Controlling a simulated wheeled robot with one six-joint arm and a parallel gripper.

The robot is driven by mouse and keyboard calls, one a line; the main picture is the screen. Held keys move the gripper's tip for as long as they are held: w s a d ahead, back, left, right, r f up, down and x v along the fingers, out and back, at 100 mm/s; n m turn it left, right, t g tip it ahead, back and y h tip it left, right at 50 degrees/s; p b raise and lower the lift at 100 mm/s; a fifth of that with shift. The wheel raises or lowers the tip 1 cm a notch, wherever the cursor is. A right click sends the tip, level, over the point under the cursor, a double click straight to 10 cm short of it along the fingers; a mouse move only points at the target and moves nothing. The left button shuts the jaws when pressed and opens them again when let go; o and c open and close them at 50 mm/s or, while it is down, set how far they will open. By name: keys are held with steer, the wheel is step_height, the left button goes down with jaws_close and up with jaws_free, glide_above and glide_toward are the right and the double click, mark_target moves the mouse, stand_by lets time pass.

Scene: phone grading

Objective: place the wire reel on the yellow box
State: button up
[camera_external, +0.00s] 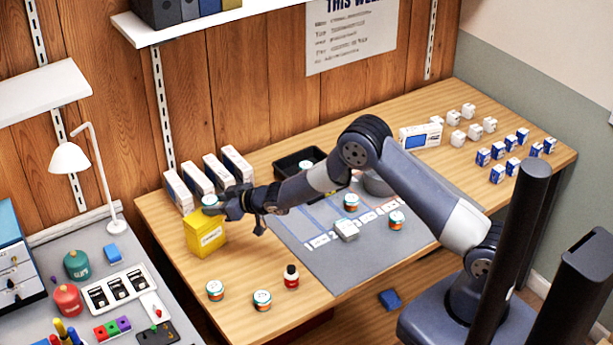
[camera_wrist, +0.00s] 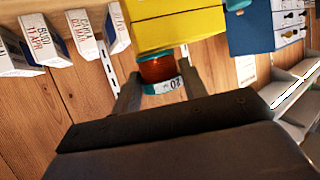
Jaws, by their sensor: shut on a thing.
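The yellow box (camera_external: 205,236) stands at the left end of the wooden desk; its yellow side also fills the top of the wrist view (camera_wrist: 172,32). My gripper (camera_external: 222,208) is at the box's top and shut on a wire reel (camera_external: 210,200). In the wrist view, the orange reel (camera_wrist: 157,70) with teal rims and a white label sits between the two fingers of my gripper (camera_wrist: 158,78), up against the box's edge. The picture is upside down there, so the reel is at the box's top. I cannot tell whether it bears on the box.
Similar reels stand on the desk front (camera_external: 215,290) and on the grey mat (camera_external: 300,255). White boxes (camera_external: 236,163) line up behind the yellow box. A black tray (camera_external: 290,163) is at the back.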

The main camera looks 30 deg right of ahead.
steer(key=shift+f, duration=0.2)
steer(key=o, duration=1.1)
steer(key=shift+c, duration=0.2)
steer(key=shift+r, duration=0.2)
steer(key=b+v, duration=0.3)
steer(key=v, duration=0.9)
steer(key=shift+o, duration=0.5)
